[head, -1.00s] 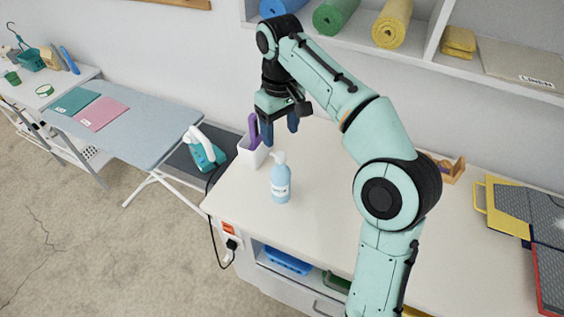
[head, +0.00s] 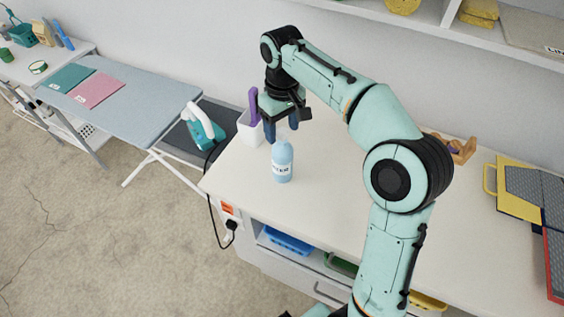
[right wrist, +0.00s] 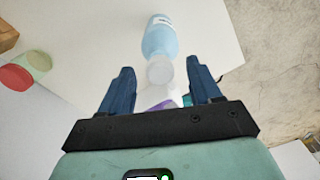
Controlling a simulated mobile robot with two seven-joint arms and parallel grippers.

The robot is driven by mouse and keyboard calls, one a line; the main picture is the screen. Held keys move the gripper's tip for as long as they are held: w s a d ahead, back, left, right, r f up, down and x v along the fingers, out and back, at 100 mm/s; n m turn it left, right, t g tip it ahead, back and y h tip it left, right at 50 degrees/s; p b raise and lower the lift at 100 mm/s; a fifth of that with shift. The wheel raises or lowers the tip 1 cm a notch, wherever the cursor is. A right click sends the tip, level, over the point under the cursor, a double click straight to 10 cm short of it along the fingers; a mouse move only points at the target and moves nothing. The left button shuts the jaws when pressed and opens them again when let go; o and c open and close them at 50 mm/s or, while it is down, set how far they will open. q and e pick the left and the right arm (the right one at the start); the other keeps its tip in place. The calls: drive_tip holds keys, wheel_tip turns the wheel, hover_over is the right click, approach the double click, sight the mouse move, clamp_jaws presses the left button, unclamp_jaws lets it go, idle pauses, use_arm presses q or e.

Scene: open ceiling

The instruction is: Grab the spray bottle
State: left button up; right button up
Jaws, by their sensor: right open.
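The spray bottle (head: 283,163) is light blue with a white label and stands upright on the white table near its left end. It also shows in the right wrist view (right wrist: 159,42), ahead of the fingers, with its pale top toward the gripper. My right gripper (head: 282,128) hangs over the table just behind the bottle, fingers pointing down. In the right wrist view its blue fingers (right wrist: 160,92) are spread apart with nothing gripped between them. The bottle's nozzle is hard to make out in the head view. My left gripper is not in view.
A white container (head: 250,128) with a purple item stands behind the bottle, close to my right gripper. A wooden holder (head: 457,148) and yellow-edged folding board (head: 518,200) lie right. The table's middle is clear.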

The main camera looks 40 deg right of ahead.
sight(282, 160)
wheel_tip(282, 160, down, 4)
drive_tip(key=shift+s+r+b, duration=0.15)
drive_tip(key=shift+r+b, duration=0.1)
drive_tip(key=shift+b, duration=0.05)
drive_tip(key=shift+c, duration=0.3)
